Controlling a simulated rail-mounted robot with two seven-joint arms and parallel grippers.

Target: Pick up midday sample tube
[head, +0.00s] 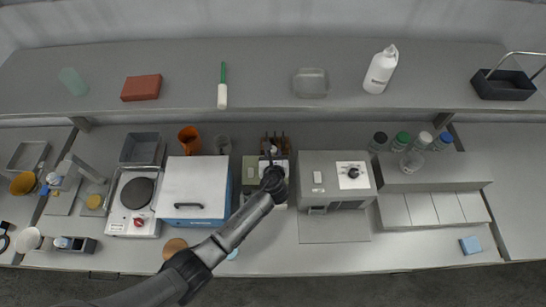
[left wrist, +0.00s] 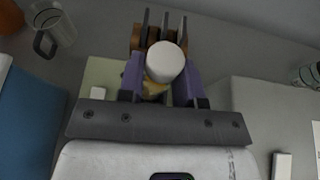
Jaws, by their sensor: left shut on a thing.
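My left gripper (left wrist: 160,78) has its two purple fingers shut on a sample tube with a round white cap (left wrist: 167,62) in the left wrist view. A yellowish part of the tube shows just below the cap; the rest is hidden. No label can be read, so I cannot tell which sample it is. In the head view my left gripper (head: 271,158) is over the middle of the bench, where the arm and wrist hide most of the tube. My right gripper is not in view.
A brown rack-like object (head: 275,142) stands just behind the gripper. A white-topped box (head: 194,186) is to the left and a grey instrument (head: 318,175) to the right. A shelf (head: 430,85) runs above the back of the bench. The front right bench is mostly clear.

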